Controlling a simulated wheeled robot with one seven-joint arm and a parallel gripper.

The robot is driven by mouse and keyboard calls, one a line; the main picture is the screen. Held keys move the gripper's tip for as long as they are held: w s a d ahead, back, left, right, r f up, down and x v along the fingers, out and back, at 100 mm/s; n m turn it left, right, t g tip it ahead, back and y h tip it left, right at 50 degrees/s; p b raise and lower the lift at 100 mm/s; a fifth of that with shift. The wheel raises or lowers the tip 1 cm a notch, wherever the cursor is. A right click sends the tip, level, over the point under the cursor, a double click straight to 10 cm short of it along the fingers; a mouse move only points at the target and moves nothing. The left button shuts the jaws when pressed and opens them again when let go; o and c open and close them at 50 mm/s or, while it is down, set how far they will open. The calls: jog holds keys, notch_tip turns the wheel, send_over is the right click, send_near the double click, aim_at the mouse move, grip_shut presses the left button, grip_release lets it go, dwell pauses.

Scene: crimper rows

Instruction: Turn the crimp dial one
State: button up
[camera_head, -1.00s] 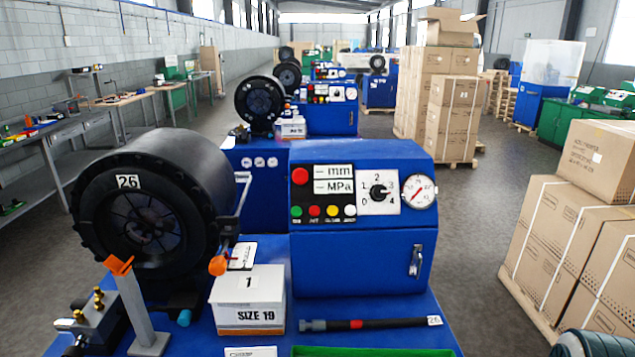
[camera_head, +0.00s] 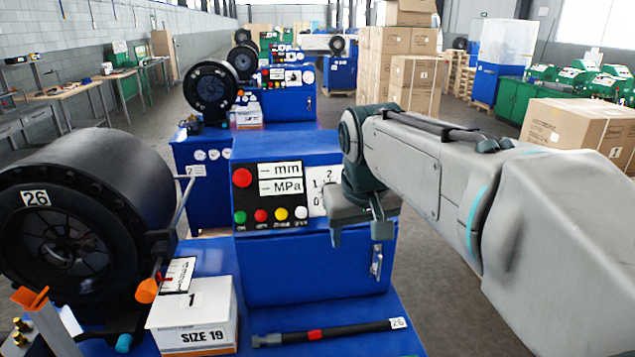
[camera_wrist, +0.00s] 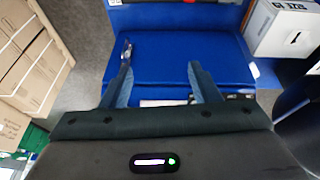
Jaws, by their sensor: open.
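The crimp dial's white plate (camera_head: 318,197) is on the front panel of the blue control box (camera_head: 300,265) in the head view.
Red, green and yellow buttons (camera_head: 260,215) are left of the dial. A metal latch (camera_head: 376,262) is below my gripper. A SIZE 19 box (camera_head: 192,318) and a dark rod (camera_head: 325,334) lie on the blue bench. A black crimper head (camera_head: 75,215) stands at the left.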

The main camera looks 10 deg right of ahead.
jog(key=w+a+r, duration=0.2)
jog(key=w+r, duration=0.9)
jog(key=w, duration=0.3)
jog(key=shift+t+h, duration=0.4)
jog(key=p+x, duration=0.1)
jog(key=x, duration=1.3)
jog(key=shift+w, duration=0.2)
jog(key=c, duration=1)
